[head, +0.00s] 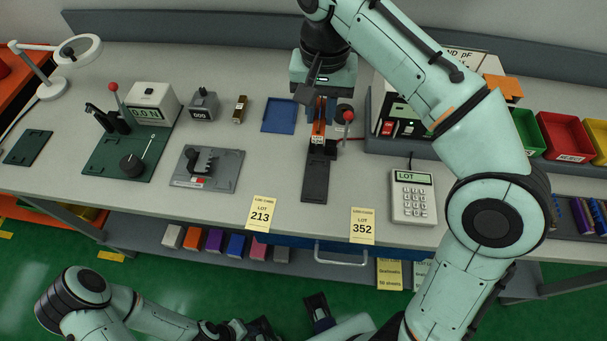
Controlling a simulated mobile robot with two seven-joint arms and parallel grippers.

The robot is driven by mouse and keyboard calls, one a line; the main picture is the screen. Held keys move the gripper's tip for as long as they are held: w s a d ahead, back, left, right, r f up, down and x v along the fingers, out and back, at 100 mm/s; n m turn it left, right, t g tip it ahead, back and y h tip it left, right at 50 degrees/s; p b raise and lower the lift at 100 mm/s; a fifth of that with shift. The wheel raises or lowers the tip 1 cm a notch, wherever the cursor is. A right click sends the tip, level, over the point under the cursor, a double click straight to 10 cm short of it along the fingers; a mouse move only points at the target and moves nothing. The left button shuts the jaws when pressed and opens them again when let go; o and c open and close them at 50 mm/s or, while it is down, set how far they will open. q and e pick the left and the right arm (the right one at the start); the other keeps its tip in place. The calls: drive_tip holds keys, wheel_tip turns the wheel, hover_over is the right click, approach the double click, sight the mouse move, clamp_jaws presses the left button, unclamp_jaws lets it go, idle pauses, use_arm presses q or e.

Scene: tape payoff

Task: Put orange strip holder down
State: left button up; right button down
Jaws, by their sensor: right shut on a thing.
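The orange strip holder (319,122) is upright in the middle of the bench, with a small pale label at its near end. My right gripper (317,98) points down from above and is shut on it. The holder's near end is over or on the far end of a long dark grey fixture (316,180); I cannot tell whether it touches. The gripper hides the holder's far end. My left gripper (318,310) is low at the bottom edge, in front of the bench and away from the holder; its jaw state is unclear.
A blue tray (279,115) lies left of the holder, and a red-knobbed lever (348,117) stands close on its right. A grey fixture plate (206,170) and a keypad (413,197) flank the dark fixture. Bare bench lies between them.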

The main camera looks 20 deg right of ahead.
drive_tip(key=b, duration=0.5)
hover_over(316, 179)
wheel_tip(316, 179, down, 15)
drive_tip(key=shift+s, duration=0.1)
use_arm(q)
drive_tip(key=shift+t, duration=0.4)
drive_tip(key=shift+w+f+b, duration=0.2)
drive_tip(key=shift+f, duration=0.65)
drive_tip(key=shift+w+f+b, duration=0.15)
drive_tip(key=shift+f, duration=0.75)
drive_tip(key=shift+w+f+b, duration=0.2)
drive_tip(key=shift+f, duration=0.65)
use_arm(e)
drive_tip(key=shift+f, duration=2.4)
drive_tip(key=shift+f, duration=0.2)
drive_tip(key=c, duration=1)
unclamp_jaws()
drive_tip(key=shift+r, duration=0.15)
use_arm(q)
drive_tip(key=r+p, duration=0.1)
drive_tip(key=s+r+p, duration=0.1)
drive_tip(key=p, duration=0.1)
drive_tip(key=shift+s+r+g, duration=0.1)
drive_tip(key=shift+r+g, duration=0.2)
drive_tip(key=shift+r, duration=0.05)
use_arm(e)
wheel_tip(316, 179, up, 12)
drive_tip(key=shift+r, duration=0.1)
